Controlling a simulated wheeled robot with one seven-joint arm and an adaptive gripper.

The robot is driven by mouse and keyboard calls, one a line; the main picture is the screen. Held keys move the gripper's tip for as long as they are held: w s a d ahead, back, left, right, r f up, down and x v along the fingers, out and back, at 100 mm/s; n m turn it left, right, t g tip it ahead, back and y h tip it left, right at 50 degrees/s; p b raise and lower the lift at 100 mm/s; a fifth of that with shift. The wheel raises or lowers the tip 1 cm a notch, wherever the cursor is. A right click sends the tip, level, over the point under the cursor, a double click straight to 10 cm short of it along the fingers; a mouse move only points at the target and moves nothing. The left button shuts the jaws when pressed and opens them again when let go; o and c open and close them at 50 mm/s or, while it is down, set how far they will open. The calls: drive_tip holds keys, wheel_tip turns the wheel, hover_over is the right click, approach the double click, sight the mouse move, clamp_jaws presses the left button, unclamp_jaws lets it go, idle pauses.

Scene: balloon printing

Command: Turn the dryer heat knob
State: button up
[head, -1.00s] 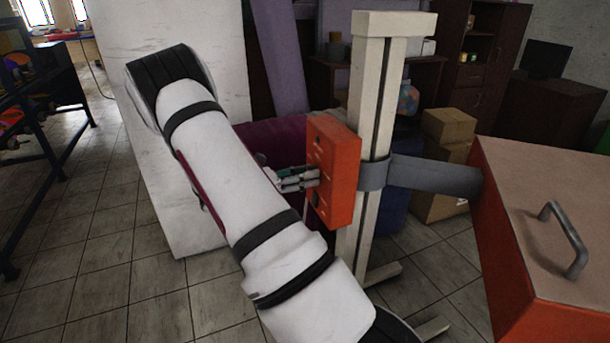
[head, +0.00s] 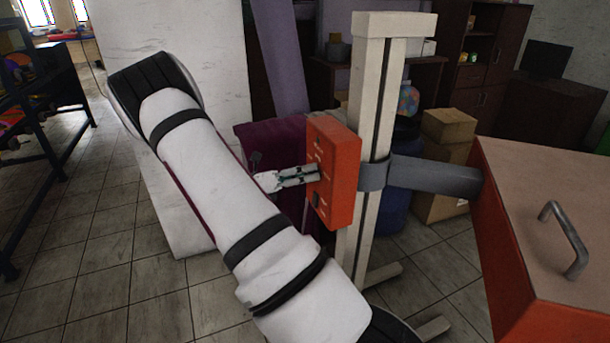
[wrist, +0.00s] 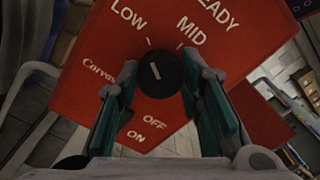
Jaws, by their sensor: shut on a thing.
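The dryer's red control box (head: 338,175) is fixed to an upright cream post in the head view. In the wrist view, its red face (wrist: 85,75) shows the labels LOW, MID, READY, OFF and ON. The black round heat knob (wrist: 160,73) sits below the LOW and MID labels, with its white mark pointing up between them, slightly tilted. My gripper (wrist: 160,88) has one finger on each side of the knob and is shut on it. In the head view my gripper (head: 300,175) reaches the box's left face, and the knob is hidden.
The cream post (head: 365,100) stands behind the box. A grey bracket (head: 435,175) joins it to a large red cabinet (head: 540,200) with a metal handle at right. A white panel (head: 180,50) stands behind my arm. Cardboard boxes (head: 445,150) sit behind.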

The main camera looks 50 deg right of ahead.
idle(0.4)
drive_tip(key=o, duration=1.2)
drive_tip(key=shift+c, duration=0.2)
drive_tip(key=shift+w+a, duration=0.1)
drive_tip(key=v, duration=1.1)
drive_tip(key=shift+a, duration=0.4)
drive_tip(key=shift+r, duration=0.1)
drive_tip(key=s+a+r+m+t+y, duration=0.4)
drive_tip(key=s+a+r+m+y, duration=0.1)
drive_tip(key=a, duration=0.4)
drive_tip(key=s+a+r+m+t+y, duration=0.5)
drive_tip(key=s+a+m, duration=0.3)
drive_tip(key=a, duration=0.1)
drive_tip(key=s+a+r+m+t+y, duration=0.5)
drive_tip(key=s+a+m, duration=0.1)
drive_tip(key=a, duration=0.3)
drive_tip(key=shift+s+a, duration=0.2)
drive_tip(key=shift+s, duration=0.65)
